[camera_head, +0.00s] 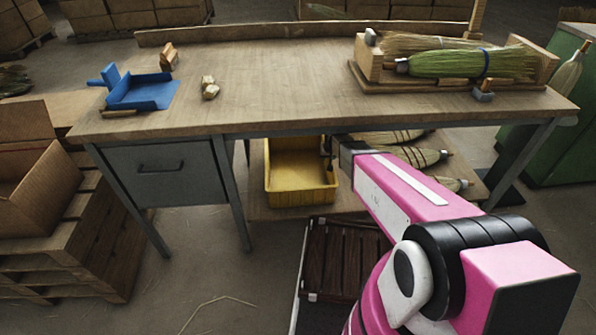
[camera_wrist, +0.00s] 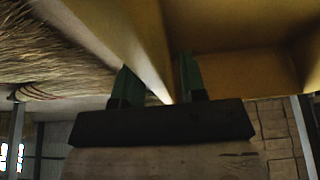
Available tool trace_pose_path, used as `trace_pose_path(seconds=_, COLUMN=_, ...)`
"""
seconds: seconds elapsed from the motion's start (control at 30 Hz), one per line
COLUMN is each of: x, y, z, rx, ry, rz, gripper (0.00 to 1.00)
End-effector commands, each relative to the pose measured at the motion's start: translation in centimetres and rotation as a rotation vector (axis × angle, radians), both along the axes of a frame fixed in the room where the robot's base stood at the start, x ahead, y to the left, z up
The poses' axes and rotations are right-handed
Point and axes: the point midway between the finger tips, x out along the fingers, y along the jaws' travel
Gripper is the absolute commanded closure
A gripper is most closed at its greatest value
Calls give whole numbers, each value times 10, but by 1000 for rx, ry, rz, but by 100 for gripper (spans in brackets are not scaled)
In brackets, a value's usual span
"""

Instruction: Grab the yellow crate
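The yellow crate (camera_head: 300,198) sits on the low shelf under the workbench. Its inside looks empty in the head view. My gripper (camera_head: 327,155) is at the crate's right side, near the top of the wall; my arm comes in from the right front. In the wrist view the crate's wall (camera_wrist: 137,40) runs down between the two fingers of my gripper (camera_wrist: 158,85). The fingers stand apart, one on each side of the wall. A gap shows beside the wall, and firm contact with both fingers is not visible.
The workbench top (camera_head: 270,85) is above the crate, and its drawer unit (camera_head: 165,172) stands to the left. Brooms (camera_head: 420,157) lie on the shelf to the right. A dark slatted crate (camera_head: 340,260) is on the floor in front. The bench top's middle is clear.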

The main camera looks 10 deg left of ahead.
Motion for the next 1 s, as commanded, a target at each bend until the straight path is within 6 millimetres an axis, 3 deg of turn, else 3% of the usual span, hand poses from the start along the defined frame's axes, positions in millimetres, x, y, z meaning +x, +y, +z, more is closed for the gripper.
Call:
trace_pose_path(seconds=0.1, x=5, y=1, z=-13, rx=-1, ry=2, rz=0, gripper=62)
trace_pose_path(seconds=0.33, x=5, y=1, z=-13, rx=0, ry=1, rz=0, gripper=62)
trace_pose_path(seconds=0.43, x=5, y=1, z=-13, rx=0, ry=1, rz=0, gripper=94)
trace_pose_path(seconds=0.47, x=5, y=1, z=-13, rx=0, ry=1, rz=0, gripper=100)
trace_pose_path(seconds=1.0, x=5, y=1, z=-13, rx=0, ry=1, rz=0, gripper=100)
